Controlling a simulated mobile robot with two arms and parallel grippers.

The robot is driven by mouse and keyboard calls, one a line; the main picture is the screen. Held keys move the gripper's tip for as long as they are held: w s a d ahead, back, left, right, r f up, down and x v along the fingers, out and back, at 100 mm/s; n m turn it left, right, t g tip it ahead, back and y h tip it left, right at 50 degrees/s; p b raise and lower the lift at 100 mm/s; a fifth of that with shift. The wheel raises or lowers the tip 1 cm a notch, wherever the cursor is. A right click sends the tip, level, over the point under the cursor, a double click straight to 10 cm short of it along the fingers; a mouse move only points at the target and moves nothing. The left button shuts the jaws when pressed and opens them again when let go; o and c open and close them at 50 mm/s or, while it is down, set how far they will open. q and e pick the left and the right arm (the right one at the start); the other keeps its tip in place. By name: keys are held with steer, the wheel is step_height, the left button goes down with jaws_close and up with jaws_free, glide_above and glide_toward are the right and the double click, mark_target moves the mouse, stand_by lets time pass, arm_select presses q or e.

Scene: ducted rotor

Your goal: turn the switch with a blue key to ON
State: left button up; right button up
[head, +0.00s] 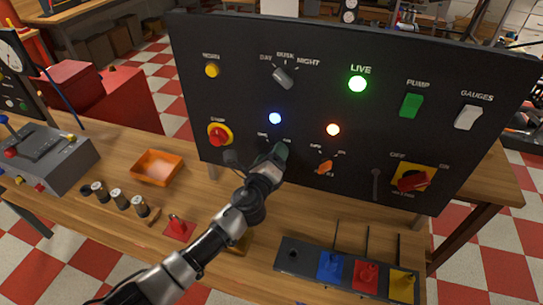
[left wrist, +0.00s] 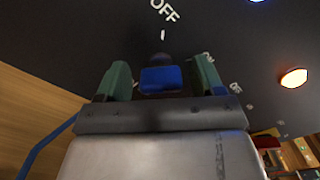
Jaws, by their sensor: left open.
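The switch with the blue key (left wrist: 162,80) is on the black panel, seen close up in the left wrist view. Its blue block sticks out from a dark round base, below the OFF label (left wrist: 163,10); the ON label (left wrist: 207,55) is to the right. In the head view the key is hidden behind my left gripper (head: 279,152). That gripper is open, and its green fingers show on either side of the blue key with a gap at each side. I cannot tell how far they reach along it. My right gripper is not in view.
A blue lamp (head: 275,118) is lit above the gripper, an orange lamp (head: 333,130) right of it. An orange-key switch (head: 325,166) is close at right, a red knob (head: 219,135) at left. An orange tray (head: 157,167) and a key rack (head: 310,262) are on the table.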

arm_select(q)
steer(key=shift+s, duration=0.1)
steer(key=v, duration=1)
steer(key=shift+s+a+b, duration=0.15)
steer(key=shift+s+b, duration=0.15)
steer(key=shift+b, duration=0.1)
